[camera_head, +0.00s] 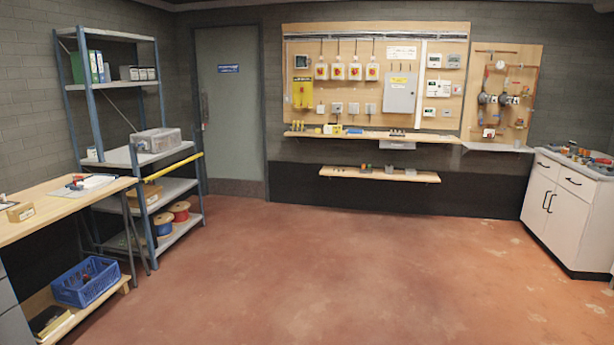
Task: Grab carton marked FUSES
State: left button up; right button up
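Two small brown cartons show in the head view, and the print on both is too small to read. One carton (21,212) sits near the front edge of the wooden workbench (60,208) at the left, with a pale label on its side. The other carton (151,193) sits on a middle shelf of the blue-and-grey shelf unit, partly behind a post. I cannot tell which one is marked FUSES. Neither of my grippers shows in this view.
The shelf unit (132,158) holds a clear plastic box (156,140), binders and cable spools. A blue crate (86,282) sits under the workbench. A board with electrical devices (375,75) hangs at the back. A white cabinet (562,212) stands right. The red floor is clear.

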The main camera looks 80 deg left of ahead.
aim_at(18, 214)
jog(key=u, duration=4.35)
